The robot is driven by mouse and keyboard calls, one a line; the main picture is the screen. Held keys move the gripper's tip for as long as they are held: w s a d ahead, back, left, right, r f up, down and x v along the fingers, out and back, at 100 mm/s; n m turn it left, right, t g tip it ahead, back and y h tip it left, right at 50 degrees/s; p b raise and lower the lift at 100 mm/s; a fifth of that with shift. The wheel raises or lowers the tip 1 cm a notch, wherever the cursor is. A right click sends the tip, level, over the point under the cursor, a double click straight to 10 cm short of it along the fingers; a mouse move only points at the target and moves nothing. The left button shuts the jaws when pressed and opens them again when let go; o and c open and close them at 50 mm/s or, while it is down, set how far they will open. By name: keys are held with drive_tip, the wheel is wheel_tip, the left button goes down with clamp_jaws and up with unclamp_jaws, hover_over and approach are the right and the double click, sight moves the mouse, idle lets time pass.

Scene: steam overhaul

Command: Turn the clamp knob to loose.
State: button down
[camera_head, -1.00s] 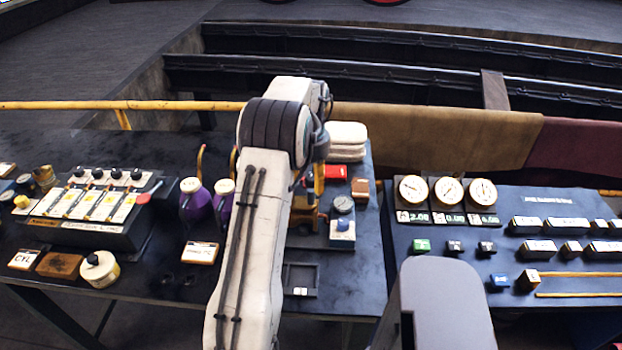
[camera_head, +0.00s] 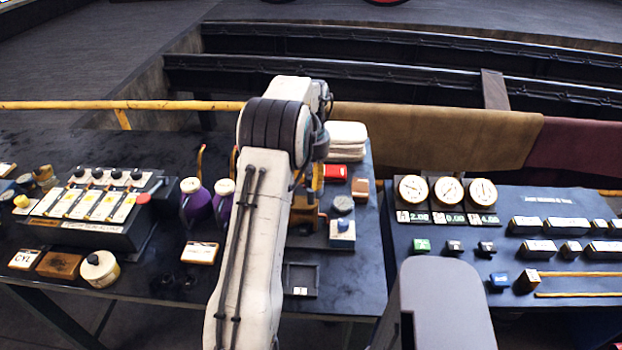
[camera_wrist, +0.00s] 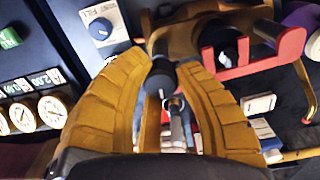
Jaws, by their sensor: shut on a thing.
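My gripper (camera_wrist: 162,62) has yellow ribbed fingers, and in the wrist view their tips close around a dark rounded knob (camera_wrist: 160,76), which I take as the clamp knob. A thin metal stem with a ring shows just below it between the fingers. The knob sits in front of a brass fixture (camera_wrist: 180,38) with a red bracket (camera_wrist: 262,58). In the head view my gripper (camera_head: 316,184) is at the brass fixture (camera_head: 303,212) on the middle bench, mostly behind my arm. The knob is hidden there, and I cannot read its setting.
A blue knob on a white block (camera_head: 342,232) and a small round gauge (camera_head: 342,204) stand close to the right of my gripper. Purple oil cans (camera_head: 196,202) stand to the left. Folded white cloths (camera_head: 346,141) lie behind. A gauge panel (camera_head: 448,190) is on the right bench.

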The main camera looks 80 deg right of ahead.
sight(311, 177)
drive_tip(key=shift+a+f+n, duration=0.1)
drive_tip(key=shift+f+n, duration=0.05)
drive_tip(key=shift+n, duration=0.65)
drive_tip(key=c, duration=0.9)
unclamp_jaws()
wheel_tip(311, 177, up, 12)
idle(0.4)
